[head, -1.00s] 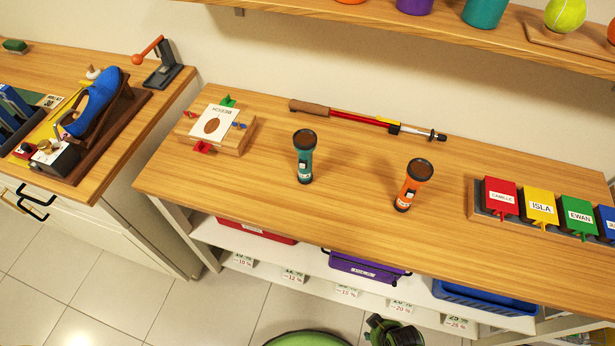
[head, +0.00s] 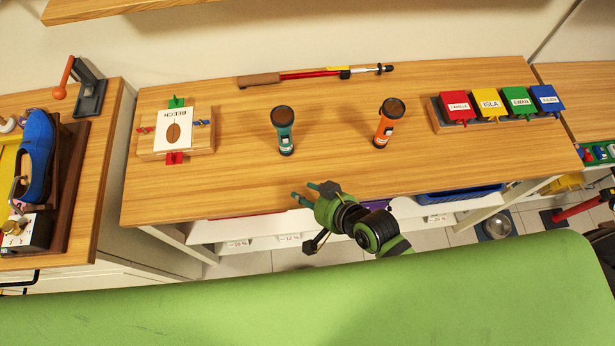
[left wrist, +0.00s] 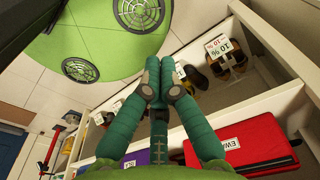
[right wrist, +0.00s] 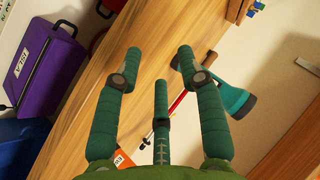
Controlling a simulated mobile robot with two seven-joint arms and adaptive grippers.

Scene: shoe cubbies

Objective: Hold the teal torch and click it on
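The teal torch (head: 283,132) stands upright on the wooden counter, dark lens end up; in the right wrist view it (right wrist: 235,100) lies just beyond the right-hand finger, apart from it or barely overlapped. My right gripper (head: 310,192) is at the counter's front edge, nearer me than the torch. Its fingers are spread and empty in the right wrist view (right wrist: 158,56). My left gripper shows only in the left wrist view (left wrist: 158,72), fingertips together with nothing visible between them, near the lower shelf.
An orange torch (head: 386,126) stands to the right of the teal one. A red pole (head: 315,74) lies behind them. A BEECH card block (head: 175,131) is at left, coloured name tags (head: 490,104) at right. Counter around the teal torch is clear.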

